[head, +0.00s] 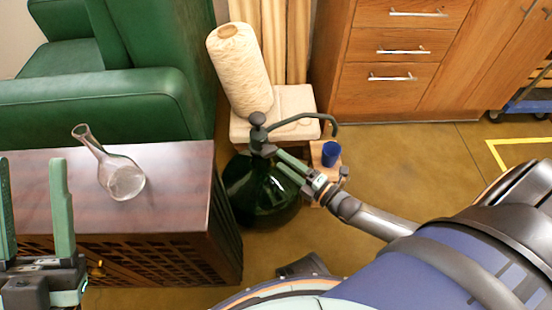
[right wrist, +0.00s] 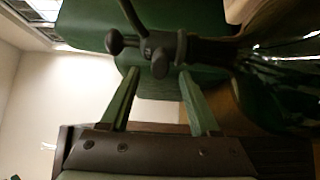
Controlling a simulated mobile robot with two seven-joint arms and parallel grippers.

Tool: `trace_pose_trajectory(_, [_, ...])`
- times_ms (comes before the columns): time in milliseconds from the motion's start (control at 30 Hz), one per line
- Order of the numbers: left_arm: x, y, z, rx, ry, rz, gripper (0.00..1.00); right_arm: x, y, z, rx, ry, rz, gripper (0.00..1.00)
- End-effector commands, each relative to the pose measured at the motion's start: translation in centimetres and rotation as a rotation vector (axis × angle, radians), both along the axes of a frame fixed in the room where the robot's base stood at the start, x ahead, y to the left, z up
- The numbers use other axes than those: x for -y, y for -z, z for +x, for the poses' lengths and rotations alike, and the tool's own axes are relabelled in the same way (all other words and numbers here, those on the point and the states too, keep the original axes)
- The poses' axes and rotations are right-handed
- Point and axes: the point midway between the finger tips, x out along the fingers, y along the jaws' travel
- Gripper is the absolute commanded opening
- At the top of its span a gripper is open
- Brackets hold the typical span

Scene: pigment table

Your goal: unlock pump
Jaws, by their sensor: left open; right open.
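The pump (head: 258,132) is dark, with a round knob on top and a long curved spout reaching right. It stands on the neck of a large dark green glass bottle (head: 250,195) on the floor. My right gripper (head: 279,160) is open beside the pump's neck, fingers pointing at it. In the right wrist view, the pump (right wrist: 165,47) lies at and just beyond the spread fingertips (right wrist: 159,72); I cannot tell whether they touch it. My left gripper (head: 31,165) is open and empty at the far left, over the table's edge.
A blue cup (head: 331,154) stands on a small wooden stand right of the bottle. Behind are a cream roll (head: 240,70) on a pale block, a green armchair and wooden drawers.

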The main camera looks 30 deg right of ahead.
Motion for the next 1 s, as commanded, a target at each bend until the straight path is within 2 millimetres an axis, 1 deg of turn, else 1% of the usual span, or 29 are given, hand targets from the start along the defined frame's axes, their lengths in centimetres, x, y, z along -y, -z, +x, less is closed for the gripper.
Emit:
trace_pose_trajectory(33, [0.1, 0.6, 0.0, -0.001, -0.001, 0.002, 0.50, -0.4, 0.2, 0.9, 0.004, -0.001, 0.001, 0.63])
trace_pose_trajectory(100, [0.1, 1.0, 0.0, -0.003, -0.001, 0.006, 0.50, -0.6, 0.2, 1.8, 0.002, 0.000, 0.002, 0.63])
trace_pose_trajectory(233, [0.2, 1.4, 0.1, -0.006, -0.003, 0.012, 0.50, -1.1, 0.1, 2.9, 0.000, -0.001, 0.001, 0.63])
trace_pose_trajectory(367, [0.3, 1.6, 0.1, -0.010, -0.005, 0.013, 0.50, -1.2, 0.1, 3.3, -0.001, 0.000, 0.001, 0.63])
trace_pose_trajectory(600, [0.2, 1.5, 0.1, -0.011, -0.007, 0.008, 0.50, -1.2, 0.0, 3.4, -0.002, 0.000, 0.000, 0.63])
trace_pose_trajectory(1000, [0.2, 1.4, 0.1, -0.009, -0.005, 0.005, 0.50, -1.2, 0.0, 3.3, -0.001, 0.000, 0.001, 0.18])
